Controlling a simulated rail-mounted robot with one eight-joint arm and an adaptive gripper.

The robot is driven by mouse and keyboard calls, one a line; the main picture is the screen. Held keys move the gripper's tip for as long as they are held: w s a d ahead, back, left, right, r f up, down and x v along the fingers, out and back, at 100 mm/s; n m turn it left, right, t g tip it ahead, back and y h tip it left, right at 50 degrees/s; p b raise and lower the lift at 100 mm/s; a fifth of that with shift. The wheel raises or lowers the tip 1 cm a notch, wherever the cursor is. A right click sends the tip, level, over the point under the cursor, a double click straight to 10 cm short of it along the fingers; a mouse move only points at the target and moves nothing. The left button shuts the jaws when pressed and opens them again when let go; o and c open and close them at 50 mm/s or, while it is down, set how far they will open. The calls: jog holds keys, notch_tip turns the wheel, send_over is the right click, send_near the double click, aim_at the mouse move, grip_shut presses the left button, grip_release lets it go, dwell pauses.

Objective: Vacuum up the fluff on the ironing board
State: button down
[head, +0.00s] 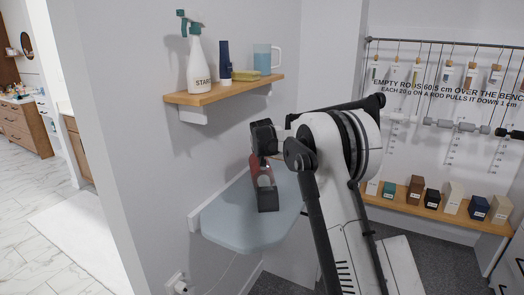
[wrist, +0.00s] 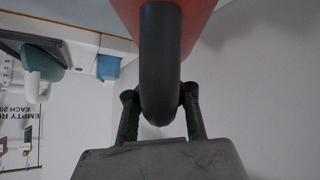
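The ironing board (head: 228,222) is a pale blue surface against the wall, below the wall shelf. A red and dark handheld vacuum (head: 262,172) hangs nose down from my gripper (head: 266,140), with its dark nozzle over the board. I cannot tell whether the nozzle touches the board. In the wrist view my gripper (wrist: 160,115) has its two fingers on both sides of the vacuum's dark looped handle (wrist: 161,60), with the red body above. No fluff can be made out; the vacuum and my arm hide part of the board.
A wooden shelf (head: 225,92) above the board holds a spray bottle (head: 199,65), a dark blue bottle (head: 224,64), a yellow sponge (head: 246,75) and a blue mug (head: 266,58). At right, a bench (head: 430,208) bears several boxes below hanging rods. A cord runs to a wall socket (head: 178,283).

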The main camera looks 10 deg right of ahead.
jog(key=shift+s+a+r+b, duration=0.1)
jog(key=shift+s+a+b, duration=0.4)
jog(key=shift+s+a, duration=1.35)
jog(key=shift+w+a, duration=0.45)
jog(key=shift+a, duration=0.05)
jog(key=shift+w+d, duration=1.25)
jog(key=shift+w, duration=0.15)
jog(key=shift+w+d, duration=0.1)
jog(key=shift+w+d+p, duration=0.4)
jog(key=shift+w+d, duration=0.75)
jog(key=shift+w, duration=0.15)
jog(key=shift+w+d+p, duration=0.35)
jog(key=shift+w+d, duration=0.75)
jog(key=shift+w, duration=0.2)
jog(key=w+d+p, duration=0.3)
jog(key=w+d, duration=0.1)
jog(key=w, duration=0.1)
jog(key=shift+w+d+p, duration=0.2)
jog(key=shift+d+p, duration=0.15)
jog(key=shift+p, duration=0.05)
